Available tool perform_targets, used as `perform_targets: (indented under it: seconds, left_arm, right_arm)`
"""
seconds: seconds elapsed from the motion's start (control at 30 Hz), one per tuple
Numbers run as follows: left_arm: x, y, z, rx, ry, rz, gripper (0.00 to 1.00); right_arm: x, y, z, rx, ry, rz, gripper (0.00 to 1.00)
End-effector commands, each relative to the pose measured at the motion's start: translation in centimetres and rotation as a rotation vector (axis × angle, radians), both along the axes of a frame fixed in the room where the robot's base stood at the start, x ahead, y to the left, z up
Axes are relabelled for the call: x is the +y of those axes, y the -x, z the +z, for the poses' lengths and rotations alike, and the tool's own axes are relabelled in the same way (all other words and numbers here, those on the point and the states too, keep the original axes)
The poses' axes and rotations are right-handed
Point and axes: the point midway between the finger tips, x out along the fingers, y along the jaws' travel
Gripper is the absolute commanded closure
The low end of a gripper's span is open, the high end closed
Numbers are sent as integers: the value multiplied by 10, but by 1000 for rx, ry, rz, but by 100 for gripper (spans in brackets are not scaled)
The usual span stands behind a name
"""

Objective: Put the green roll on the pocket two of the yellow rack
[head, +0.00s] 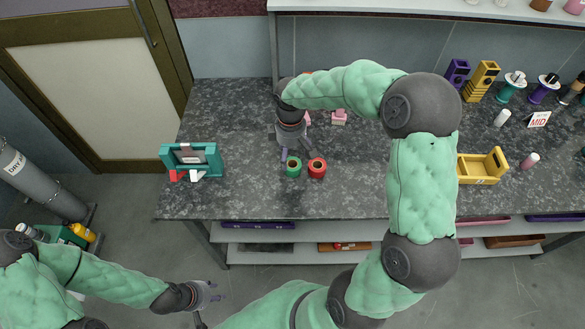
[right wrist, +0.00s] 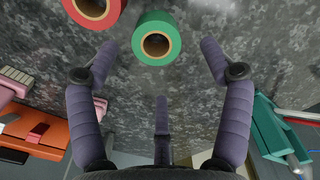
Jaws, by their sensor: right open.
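The green roll (head: 293,170) stands on the dark stone counter, its round end with a tan core facing up. It shows in the right wrist view (right wrist: 157,17) just beyond my right gripper's fingertips. My right gripper (head: 289,153) is open and empty, pointing down close behind the roll; its spread fingers show in the right wrist view (right wrist: 160,52). A yellow open-topped holder (head: 482,180) sits at the counter's right; a taller yellow stepped block (head: 481,80) stands behind it. I cannot tell which is the rack. My left gripper (head: 208,295) hangs over the floor, its jaws unclear.
A red roll (head: 317,174) stands right beside the green one. A teal device (head: 192,159) is at the left. Pink pieces (head: 339,118) lie behind the rolls, near my right arm. A pink bottle (head: 530,160) and a MID sign (head: 538,120) stand at the right.

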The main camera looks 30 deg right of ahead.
Motion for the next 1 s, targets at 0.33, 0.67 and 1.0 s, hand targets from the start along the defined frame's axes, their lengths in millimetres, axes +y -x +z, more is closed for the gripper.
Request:
perform_targets:
  seconds: [0.33,0.67,1.0]
  left_arm:
    - [0,0,-26,0,0,0,60]
    - [0,0,-25,0,0,0,60]
    - [0,0,-25,0,0,0,60]
  right_arm:
    - [-1,-3,-45,2,-1,0,20]
    - [-1,-3,-45,1,-1,0,45]
    - [-1,-3,-45,1,0,0,85]
